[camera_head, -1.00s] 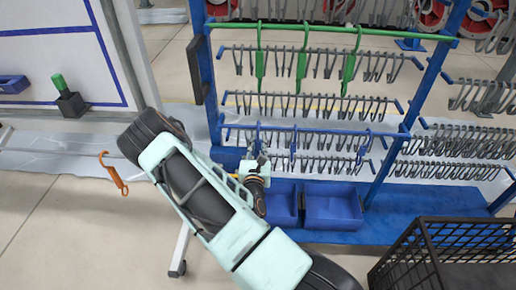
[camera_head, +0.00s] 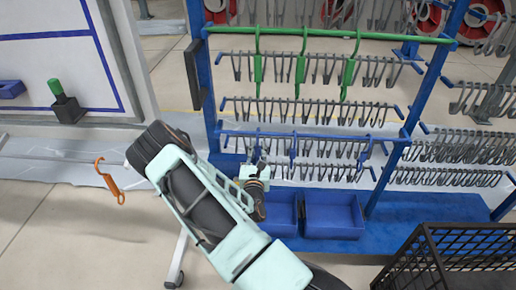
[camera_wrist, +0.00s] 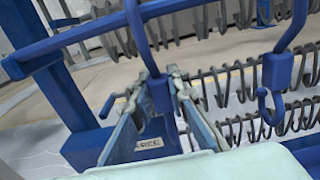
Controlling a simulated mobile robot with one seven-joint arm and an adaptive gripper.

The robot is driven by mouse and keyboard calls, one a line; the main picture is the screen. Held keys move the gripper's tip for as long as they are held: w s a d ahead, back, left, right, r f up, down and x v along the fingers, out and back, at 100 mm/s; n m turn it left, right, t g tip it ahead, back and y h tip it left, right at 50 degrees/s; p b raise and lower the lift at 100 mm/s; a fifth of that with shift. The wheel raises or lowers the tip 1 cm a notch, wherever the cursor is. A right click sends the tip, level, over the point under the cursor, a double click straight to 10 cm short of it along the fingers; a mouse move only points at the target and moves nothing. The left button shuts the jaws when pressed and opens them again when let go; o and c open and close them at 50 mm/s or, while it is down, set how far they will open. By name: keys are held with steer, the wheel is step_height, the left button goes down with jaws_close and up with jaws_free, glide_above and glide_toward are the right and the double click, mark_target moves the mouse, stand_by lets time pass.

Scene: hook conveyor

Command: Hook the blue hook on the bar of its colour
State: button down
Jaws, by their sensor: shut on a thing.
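My gripper (camera_wrist: 158,92) is shut on a blue hook (camera_wrist: 160,100), with a finger on each side of its thick body. The hook's stem rises across the blue bar (camera_wrist: 75,37) in the wrist view; its top is cut off there. In the head view my gripper (camera_head: 256,168) is just below the blue bar (camera_head: 330,133), and the held hook (camera_head: 257,146) reaches the bar's height near its left part. I cannot tell whether its curve rests on the bar. Two other blue hooks (camera_head: 293,150) (camera_head: 362,152) hang on this bar to the right; one also shows in the wrist view (camera_wrist: 278,70).
Rows of metal hooks (camera_head: 300,107) lie behind and below the bar. A green bar (camera_head: 400,37) with green hooks (camera_head: 301,68) is above. Blue bins (camera_head: 333,222) stand below, a black crate (camera_head: 450,255) at lower right.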

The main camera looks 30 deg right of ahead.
steer(key=shift+f, duration=0.1)
stand_by(0.3)
steer(key=c, duration=1.8)
jaws_free()
